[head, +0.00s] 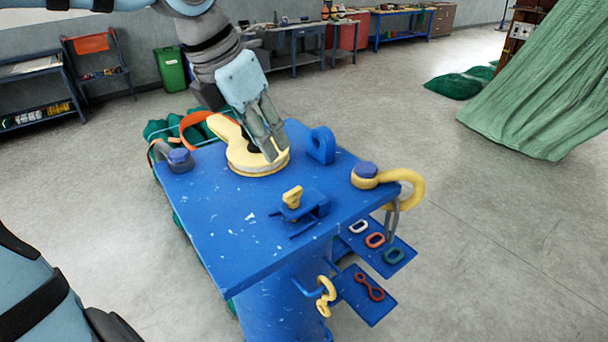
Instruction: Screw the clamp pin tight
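A small blue clamp (308,211) with a yellow knob-like piece (292,197) on top stands near the front middle of the blue bench (205,222). Which part is the clamp pin, I cannot tell for sure. My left gripper (273,154) points down at a round yellow block (243,163) with a dark centre, behind and left of the clamp. Its two fingers are close together over the block's right side. Whether they touch it or hold anything is unclear. The fingers hide part of the block. My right gripper is not in view.
A blue upright lug (321,145) stands right of the fingers. Small side shelves (402,262) hold coloured links.

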